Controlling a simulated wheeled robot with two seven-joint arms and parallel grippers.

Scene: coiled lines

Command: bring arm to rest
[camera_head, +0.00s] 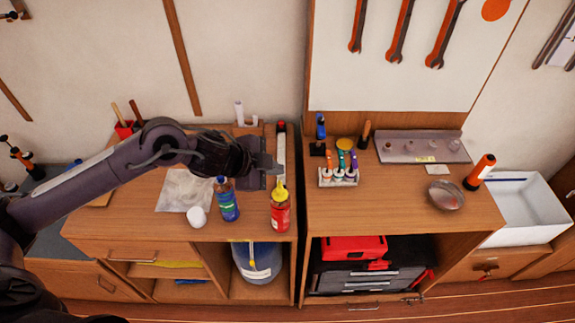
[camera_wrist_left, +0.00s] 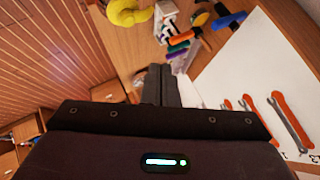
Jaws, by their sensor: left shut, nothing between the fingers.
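My left arm comes in from the left in the head view, over the left cabinet. My left gripper (camera_head: 272,165) is above the back right part of that cabinet top, beyond the red bottle. Its two fingers are together and empty. In the left wrist view the shut fingers (camera_wrist_left: 161,85) point toward the cabinet top and hold nothing. My right gripper is not in either view.
A blue bottle (camera_head: 227,202), a red bottle with yellow cap (camera_head: 280,212) and a white round thing (camera_head: 196,217) stand near the left gripper. A rack of small bottles (camera_head: 338,177) and a metal bowl (camera_head: 445,195) are on the right cabinet (camera_head: 385,215).

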